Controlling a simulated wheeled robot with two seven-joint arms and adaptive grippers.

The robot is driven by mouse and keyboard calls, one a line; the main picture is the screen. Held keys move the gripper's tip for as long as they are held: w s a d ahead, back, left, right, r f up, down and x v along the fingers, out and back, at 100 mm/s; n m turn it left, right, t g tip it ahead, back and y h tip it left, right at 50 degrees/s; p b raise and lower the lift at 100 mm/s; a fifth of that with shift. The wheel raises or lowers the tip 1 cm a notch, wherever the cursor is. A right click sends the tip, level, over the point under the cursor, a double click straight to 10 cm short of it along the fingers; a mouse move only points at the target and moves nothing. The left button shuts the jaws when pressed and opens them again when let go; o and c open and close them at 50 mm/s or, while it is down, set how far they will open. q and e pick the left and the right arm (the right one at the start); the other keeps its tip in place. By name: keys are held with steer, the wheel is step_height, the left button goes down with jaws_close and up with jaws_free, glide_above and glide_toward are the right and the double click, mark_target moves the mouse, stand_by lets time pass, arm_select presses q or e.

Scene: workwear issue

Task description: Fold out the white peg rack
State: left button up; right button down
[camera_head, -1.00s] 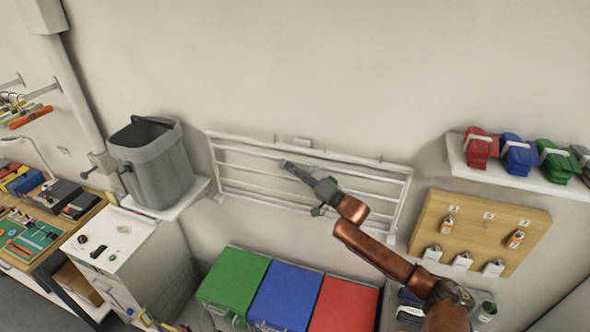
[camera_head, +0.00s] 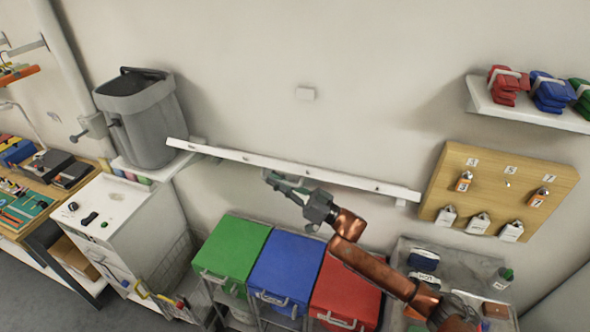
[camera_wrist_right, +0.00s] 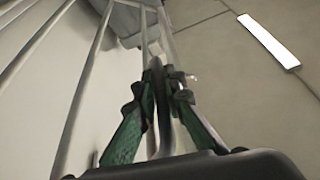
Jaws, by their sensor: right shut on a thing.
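The white peg rack (camera_head: 300,168) is seen nearly edge-on in the head view, as one long white bar with small dark spots. It slopes down to the right in front of the wall, and its other rails are hidden. In the right wrist view, several thin pale rails (camera_wrist_right: 82,90) of the rack run beside my right gripper. My right gripper (camera_head: 270,178) is at the underside of the rack, left of its middle. In the right wrist view my gripper (camera_wrist_right: 166,82) is shut on part of the rack, between its greenish fingers. My left gripper is not in view.
A grey bin (camera_head: 145,120) stands on a shelf at the rack's left end. A wooden tag board (camera_head: 490,205) hangs close to its right end. Green (camera_head: 232,250), blue (camera_head: 285,268) and red (camera_head: 345,297) boxes stand below.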

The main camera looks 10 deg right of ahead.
arm_select(q)
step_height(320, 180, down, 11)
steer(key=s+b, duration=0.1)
steer(key=b, duration=0.8)
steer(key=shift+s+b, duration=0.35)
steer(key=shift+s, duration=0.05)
arm_select(e)
steer(key=s+a+f+n+g+y, duration=0.1)
steer(key=f+n+g, duration=0.1)
steer(key=f+n, duration=0.2)
steer(key=s+a+f+n+g+y, duration=0.1)
steer(key=f+n, duration=0.3)
steer(key=f, duration=0.7)
steer(key=shift+s+f+n+g, duration=0.2)
steer(key=shift+s+n+g, duration=0.1)
steer(key=shift+s+g, duration=0.4)
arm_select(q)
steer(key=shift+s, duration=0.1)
arm_select(e)
steer(key=shift+s, duration=0.1)
